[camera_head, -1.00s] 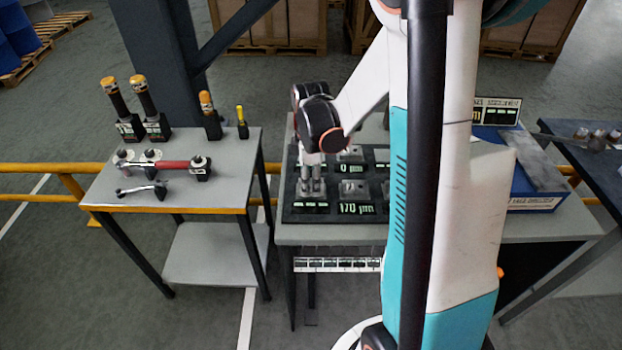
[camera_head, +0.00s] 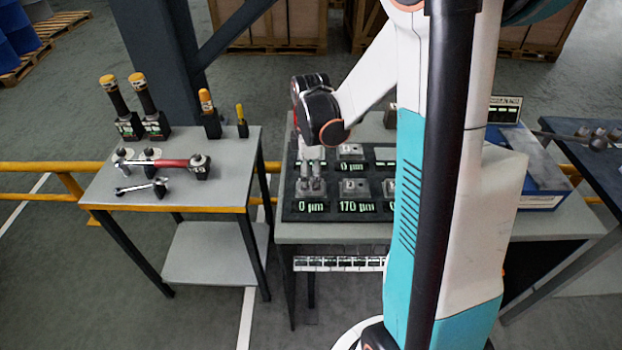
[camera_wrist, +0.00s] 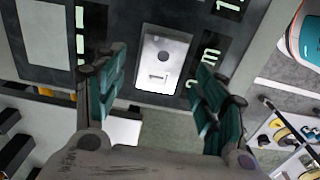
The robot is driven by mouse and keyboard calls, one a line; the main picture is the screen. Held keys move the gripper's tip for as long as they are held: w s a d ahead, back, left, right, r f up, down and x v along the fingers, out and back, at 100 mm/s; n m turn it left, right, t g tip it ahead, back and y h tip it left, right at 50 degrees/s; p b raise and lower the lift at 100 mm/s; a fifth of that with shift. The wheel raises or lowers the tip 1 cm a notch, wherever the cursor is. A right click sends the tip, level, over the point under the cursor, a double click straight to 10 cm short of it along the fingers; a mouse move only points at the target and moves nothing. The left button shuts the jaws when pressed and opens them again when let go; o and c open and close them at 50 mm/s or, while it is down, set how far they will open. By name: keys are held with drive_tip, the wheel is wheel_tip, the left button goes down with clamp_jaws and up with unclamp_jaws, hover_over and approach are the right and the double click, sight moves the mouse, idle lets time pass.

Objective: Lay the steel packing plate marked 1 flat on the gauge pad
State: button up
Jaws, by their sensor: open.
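In the wrist view a bright steel plate (camera_wrist: 163,60) with a round hole and a short bar-like mark, which could be a 1 seen sideways, lies between my fingertips on the dark gauge panel (camera_wrist: 130,97). My gripper (camera_wrist: 157,88) is open, with a teal finger on each side and visible gaps to the plate. In the head view my gripper (camera_head: 311,188) is over the front-left position of the panel (camera_head: 330,217). The fingers partly hide what lies there. The display (camera_head: 311,207) in front of it reads 0 µm.
Beside it a plate (camera_head: 354,188) sits behind a display (camera_head: 356,207) reading 170 µm. Another plate (camera_head: 350,151) is behind it. My arm hides the panel's right side. A blue box (camera_head: 540,185) is at the right. A tool table (camera_head: 180,218) stands left, across a gap.

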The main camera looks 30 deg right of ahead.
wheel_tip(320, 180, up, 10)
idle(0.4)
drive_tip(key=shift+r, duration=0.2)
wheel_tip(320, 180, up, 6)
drive_tip(key=p, duration=0.5)
hover_over(311, 184)
drive_tip(key=shift+s+f, duration=0.1)
idle(5.0)
